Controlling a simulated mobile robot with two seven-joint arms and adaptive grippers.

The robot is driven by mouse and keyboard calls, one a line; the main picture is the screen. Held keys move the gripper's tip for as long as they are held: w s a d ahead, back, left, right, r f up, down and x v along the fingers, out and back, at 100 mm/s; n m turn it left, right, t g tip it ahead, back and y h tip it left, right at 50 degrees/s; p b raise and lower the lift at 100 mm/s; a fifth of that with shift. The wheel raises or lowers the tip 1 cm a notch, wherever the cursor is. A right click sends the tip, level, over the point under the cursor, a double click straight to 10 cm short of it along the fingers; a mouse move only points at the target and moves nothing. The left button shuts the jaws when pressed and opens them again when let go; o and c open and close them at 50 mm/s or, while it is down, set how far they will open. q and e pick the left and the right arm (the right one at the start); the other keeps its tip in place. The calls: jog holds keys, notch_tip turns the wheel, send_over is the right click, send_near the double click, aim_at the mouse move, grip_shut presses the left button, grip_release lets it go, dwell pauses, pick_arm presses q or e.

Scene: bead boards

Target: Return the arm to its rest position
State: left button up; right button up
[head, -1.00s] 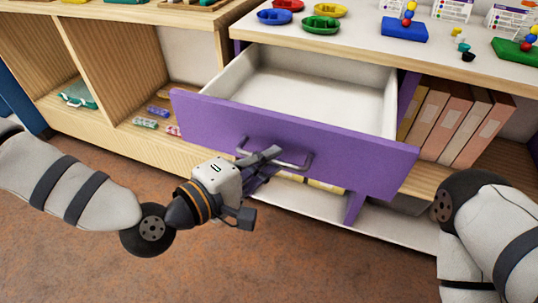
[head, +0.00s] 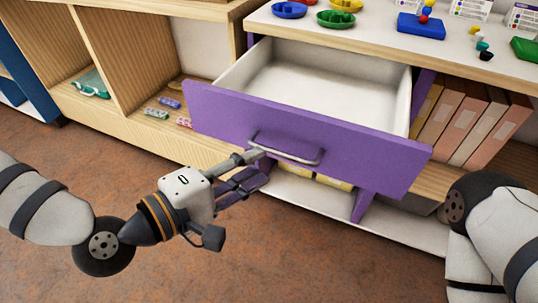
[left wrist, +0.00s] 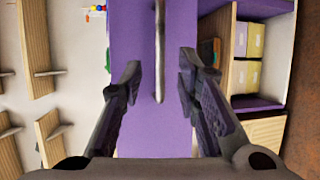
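My left gripper (head: 258,168) is in front of the purple drawer (head: 300,130), just left of and below the left end of its metal handle (head: 290,150). In the left wrist view its two fingers (left wrist: 160,85) are spread apart with nothing between them touching. The handle (left wrist: 159,50) shows beyond the fingertips, in line with the gap. The drawer is pulled open and its white inside looks empty. My right arm (head: 490,225) shows at the right edge; its gripper is out of view.
The white top (head: 375,45) above the drawer holds coloured bowls (head: 336,18), a blue bead board (head: 421,26) and loose beads. Binders (head: 465,125) stand on the shelf at right. Wooden cubbies (head: 125,60) are at left. The brown floor in front is clear.

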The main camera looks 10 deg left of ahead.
pick_arm(q)
jog(key=shift+s+a, duration=0.2)
jog(key=shift+s, duration=0.1)
jog(key=shift+s, duration=0.1)
jog(key=s+a+f+m+g+y+p, duration=0.1)
jog(key=s+f+m+g+y+p, duration=0.15)
jog(key=s+f+g, duration=0.4)
jog(key=s+f+m+g+y+p, duration=0.25)
jog(key=s+f, duration=0.45)
jog(key=s, duration=0.5)
jog(key=s+a+f+m+g+y+p, duration=0.2)
jog(key=s+a+m+g+y, duration=0.3)
jog(key=s+a, duration=0.9)
jog(key=shift+s+p, duration=0.65)
jog(key=shift+s, duration=0.25)
pick_arm(e)
jog(key=w+r+t, duration=0.3)
jog(key=w+r, duration=0.5)
jog(key=r, duration=0.1)
jog(key=shift+r, duration=0.15)
pick_arm(q)
jog(key=shift+w, duration=0.1)
pick_arm(e)
jog(key=shift+w, duration=0.1)
